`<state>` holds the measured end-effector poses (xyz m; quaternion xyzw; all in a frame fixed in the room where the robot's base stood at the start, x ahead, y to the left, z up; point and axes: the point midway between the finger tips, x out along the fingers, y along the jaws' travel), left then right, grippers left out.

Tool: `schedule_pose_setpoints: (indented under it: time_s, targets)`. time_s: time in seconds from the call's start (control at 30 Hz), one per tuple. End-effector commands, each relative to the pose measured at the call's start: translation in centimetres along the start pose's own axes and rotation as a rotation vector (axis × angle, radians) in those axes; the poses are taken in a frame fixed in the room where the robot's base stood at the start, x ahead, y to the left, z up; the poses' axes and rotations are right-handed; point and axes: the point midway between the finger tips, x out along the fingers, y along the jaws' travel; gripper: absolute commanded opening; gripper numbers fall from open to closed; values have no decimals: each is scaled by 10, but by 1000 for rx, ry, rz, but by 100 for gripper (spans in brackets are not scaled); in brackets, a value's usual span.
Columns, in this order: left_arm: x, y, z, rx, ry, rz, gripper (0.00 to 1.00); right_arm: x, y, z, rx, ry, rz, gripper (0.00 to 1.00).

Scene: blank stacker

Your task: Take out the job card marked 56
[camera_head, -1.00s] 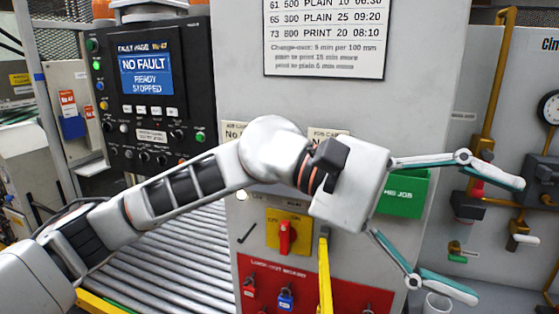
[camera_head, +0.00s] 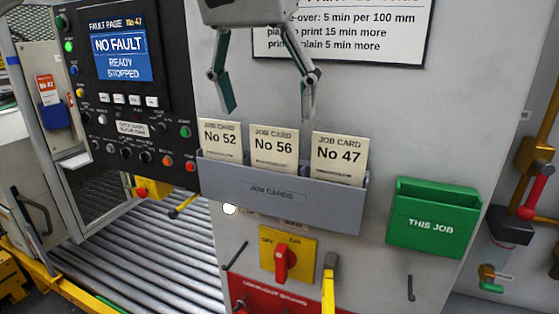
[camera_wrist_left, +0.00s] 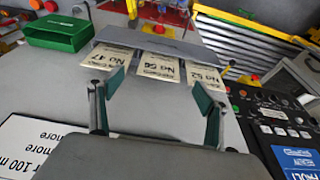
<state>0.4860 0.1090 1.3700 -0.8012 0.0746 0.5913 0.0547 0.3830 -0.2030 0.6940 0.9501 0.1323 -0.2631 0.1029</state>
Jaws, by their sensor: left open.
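The job card marked No 56 (camera_head: 274,148) stands in the middle of the grey job cards holder (camera_head: 278,195). Card No 52 (camera_head: 220,140) stands left of it and card No 47 (camera_head: 339,156) right of it. My left gripper (camera_head: 268,112) is open and empty, its fingers pointing down just above card No 56. In the left wrist view the card No 56 (camera_wrist_left: 157,67) lies upside down between and beyond the spread fingertips (camera_wrist_left: 160,98). The lower part of each card is hidden in the holder. My right gripper is in neither view.
A green THIS JOB box (camera_head: 434,219) is fixed to the right of the holder. A control panel (camera_head: 120,80) is at the left. A yellow switch with a red handle (camera_head: 281,262) sits below, and a notice (camera_head: 340,40) above.

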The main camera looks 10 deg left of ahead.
Motion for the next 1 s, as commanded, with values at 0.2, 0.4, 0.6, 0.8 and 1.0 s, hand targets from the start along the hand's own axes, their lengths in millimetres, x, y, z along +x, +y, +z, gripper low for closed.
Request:
schedule_pose_setpoints:
  time_s: [0.2, 0.4, 0.6, 0.8, 1.0]
  targets:
    - [23, 0, 1, 0, -4, -1, 76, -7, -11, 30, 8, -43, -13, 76]
    - [47, -1, -3, 0, -6, 0, 76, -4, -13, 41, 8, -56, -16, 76]
    - [72, -1, -6, 1, -3, 0, 76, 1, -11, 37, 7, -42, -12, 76]
    - [78, -2, -7, 0, 0, -1, 76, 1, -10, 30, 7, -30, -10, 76]
    - [78, -2, -8, -1, 1, -2, 60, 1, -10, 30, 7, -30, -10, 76]
